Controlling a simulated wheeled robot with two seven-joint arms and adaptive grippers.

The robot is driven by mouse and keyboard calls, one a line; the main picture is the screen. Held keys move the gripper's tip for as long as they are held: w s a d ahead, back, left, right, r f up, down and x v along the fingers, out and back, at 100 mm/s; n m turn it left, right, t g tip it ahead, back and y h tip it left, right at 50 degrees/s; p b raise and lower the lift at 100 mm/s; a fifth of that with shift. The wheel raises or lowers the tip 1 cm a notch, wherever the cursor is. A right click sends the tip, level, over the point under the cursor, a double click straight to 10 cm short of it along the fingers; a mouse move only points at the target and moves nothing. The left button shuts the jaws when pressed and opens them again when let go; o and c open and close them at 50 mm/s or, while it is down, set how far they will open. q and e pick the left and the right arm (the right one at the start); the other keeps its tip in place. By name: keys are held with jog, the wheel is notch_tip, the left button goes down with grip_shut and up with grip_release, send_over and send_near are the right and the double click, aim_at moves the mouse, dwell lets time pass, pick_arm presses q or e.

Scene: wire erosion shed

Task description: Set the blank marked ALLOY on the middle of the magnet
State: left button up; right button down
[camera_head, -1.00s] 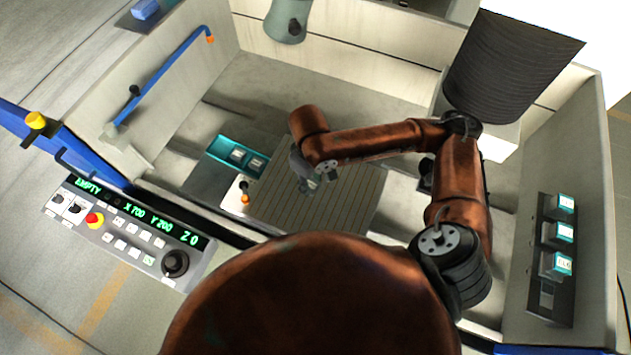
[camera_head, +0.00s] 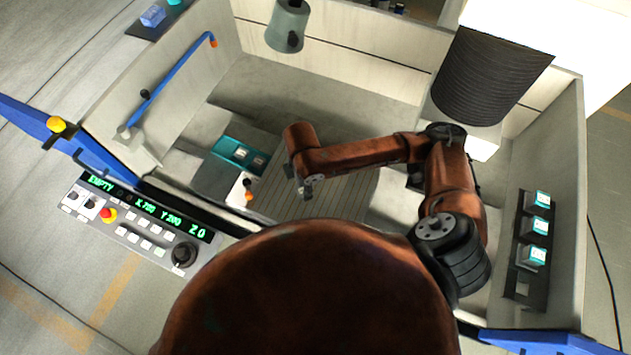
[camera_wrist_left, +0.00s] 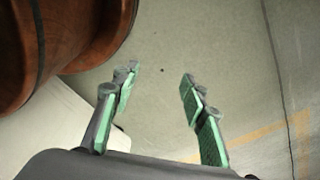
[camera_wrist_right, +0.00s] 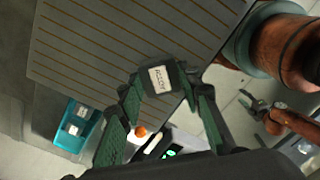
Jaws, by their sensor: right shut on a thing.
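My right gripper (camera_head: 304,191) is over the left part of the slatted magnet plate (camera_head: 345,200) in the head view. In the right wrist view it is shut on a small dark blank (camera_wrist_right: 160,79) with a white label. The label has lettering, too small and turned to read surely. The magnet (camera_wrist_right: 110,45) shows behind the blank as a grey plate with thin brown lines. I cannot tell whether the blank touches it. My left gripper (camera_wrist_left: 158,85) is open and empty above the bare floor in the left wrist view; the head view does not show it.
A teal tray (camera_head: 226,143) with two labelled blanks lies left of the magnet. A small white fixture with an orange tip (camera_head: 247,196) stands at the magnet's near left. A grey-green nozzle head (camera_head: 287,26) hangs behind.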

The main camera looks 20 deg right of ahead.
jog(key=w+d+f, duration=0.1)
jog(key=f, duration=0.1)
jog(key=w+d+f, duration=0.1)
jog(key=d, duration=0.1)
jog(key=w+d+f, duration=0.1)
jog(key=d+f, duration=0.1)
jog(key=shift+w+f, duration=0.3)
jog(key=shift+w, duration=0.1)
jog(key=shift+d+f, duration=0.1)
jog(key=shift+f, duration=0.1)
jog(key=f, duration=0.2)
jog(key=f+p, duration=0.1)
jog(key=shift+w+d, duration=0.25)
jog(key=shift+d, duration=0.05)
jog(key=shift+f, duration=0.45)
pick_arm(q)
jog(key=shift+s+r, duration=0.15)
jog(key=shift+r, duration=0.55)
jog(key=shift+s, duration=0.15)
pick_arm(e)
jog(key=c, duration=1.4)
grip_release()
jog(key=shift+f, duration=0.15)
pick_arm(q)
jog(key=shift+f+b, duration=0.3)
jog(key=shift+f, duration=0.2)
pick_arm(e)
notch_tip(320, 180, up, 12)
jog(key=shift+r, duration=0.15)
